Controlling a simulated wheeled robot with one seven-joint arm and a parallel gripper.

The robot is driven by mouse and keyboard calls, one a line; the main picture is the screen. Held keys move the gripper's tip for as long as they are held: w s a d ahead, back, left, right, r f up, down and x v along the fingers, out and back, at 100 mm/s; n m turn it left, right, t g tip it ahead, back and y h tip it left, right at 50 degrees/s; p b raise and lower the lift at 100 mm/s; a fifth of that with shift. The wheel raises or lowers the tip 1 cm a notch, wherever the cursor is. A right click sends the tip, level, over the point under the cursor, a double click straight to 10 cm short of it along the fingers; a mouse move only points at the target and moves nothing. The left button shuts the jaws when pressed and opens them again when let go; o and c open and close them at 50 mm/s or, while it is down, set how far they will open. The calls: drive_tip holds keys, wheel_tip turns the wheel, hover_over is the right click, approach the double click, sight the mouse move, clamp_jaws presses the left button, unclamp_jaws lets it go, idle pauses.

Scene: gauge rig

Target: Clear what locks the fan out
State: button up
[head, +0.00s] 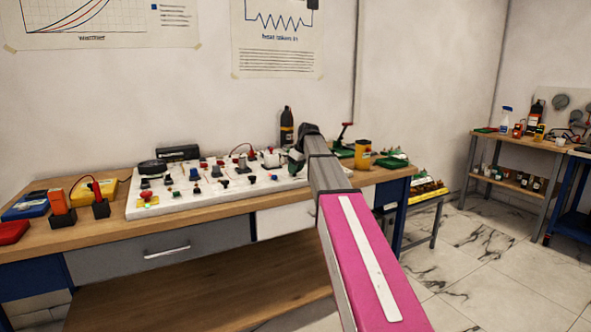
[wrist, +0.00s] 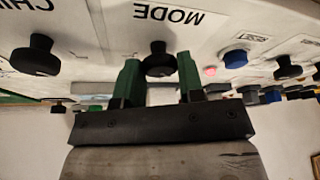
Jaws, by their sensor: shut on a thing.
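My gripper (wrist: 158,80) has its green fingers on either side of a black knob (wrist: 158,60) and is shut on it. The label beside this knob reads MODE (wrist: 170,14), upside down in the wrist view. The knob sits on a white control panel (head: 190,208), which lies on the workbench in the head view. In the head view my gripper (head: 297,160) is at the panel's right end, and my arm hides part of that end. I cannot tell which control belongs to the fan, or what locks it out.
In the wrist view another black knob (wrist: 37,56) is at left; a pink button (wrist: 209,71), a blue button (wrist: 236,58) and a third black knob (wrist: 288,68) are at right. A dark bottle (head: 287,130) stands behind the panel. A yellow device (head: 363,154) stands right of my arm.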

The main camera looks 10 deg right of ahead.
drive_tip(key=o, duration=0.9)
drive_tip(key=v, duration=1.1)
drive_tip(key=shift+f, duration=0.1)
